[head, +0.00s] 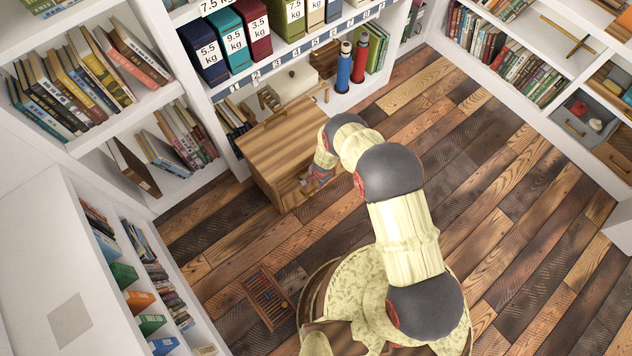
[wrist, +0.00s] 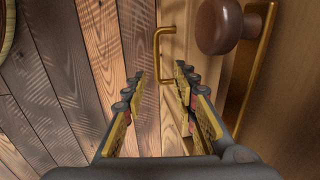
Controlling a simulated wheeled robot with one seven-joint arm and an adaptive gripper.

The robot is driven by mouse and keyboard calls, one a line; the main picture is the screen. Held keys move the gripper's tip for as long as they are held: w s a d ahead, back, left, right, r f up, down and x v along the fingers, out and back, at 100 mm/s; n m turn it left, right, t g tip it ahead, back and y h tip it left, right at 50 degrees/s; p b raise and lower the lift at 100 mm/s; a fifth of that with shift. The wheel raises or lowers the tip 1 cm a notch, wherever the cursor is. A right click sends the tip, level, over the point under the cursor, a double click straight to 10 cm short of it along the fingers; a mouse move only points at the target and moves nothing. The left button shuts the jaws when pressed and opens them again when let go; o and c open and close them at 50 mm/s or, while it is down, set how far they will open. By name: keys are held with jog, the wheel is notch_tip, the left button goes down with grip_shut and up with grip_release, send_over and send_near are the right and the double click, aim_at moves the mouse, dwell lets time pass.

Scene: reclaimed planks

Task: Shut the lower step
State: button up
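A wooden cabinet (head: 283,140) stands on the plank floor against the shelves. Its low front part (head: 292,197) shows beside my gripper (head: 318,175); I cannot tell how far the lower step stands out, as my arm hides part of it. In the wrist view my gripper (wrist: 158,100) is open, with its two fingers apart and nothing gripped. A brass bar handle (wrist: 163,55) on a wooden face shows ahead, between and beyond the fingertips. A dark round knob (wrist: 222,26) and a second brass handle (wrist: 256,75) are to the right.
The floor (head: 500,200) to the right is clear.

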jog(key=shift+s+r, duration=0.1)
jog(key=shift+r, duration=0.45)
